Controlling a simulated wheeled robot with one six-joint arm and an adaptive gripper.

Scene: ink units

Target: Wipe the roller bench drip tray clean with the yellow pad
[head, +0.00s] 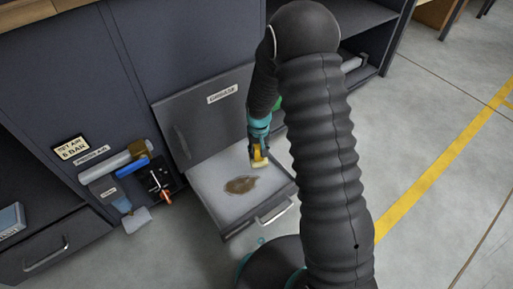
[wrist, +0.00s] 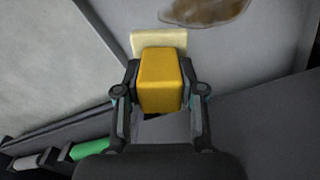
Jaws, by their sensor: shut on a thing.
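The drip tray (head: 212,184) is a pale pulled-out tray with a handle at its front. A brown stain (head: 240,185) lies on its floor, and this stain also shows at the top of the wrist view (wrist: 207,10). My gripper (head: 259,148) is over the back right part of the tray, shut on the yellow pad (head: 258,158). In the wrist view, the yellow block (wrist: 160,80) of the pad sits between my fingers, with a cream layer (wrist: 158,40) at its far end. The pad is beside the stain. I cannot tell whether it touches the tray.
A grey labelled panel (head: 205,118) stands behind the tray. Tools, including a blue-handled one (head: 133,167), hang on the cabinet at the left. A green item (wrist: 90,148) shows at the lower left of the wrist view. Open floor (head: 430,120) with a yellow line lies at the right.

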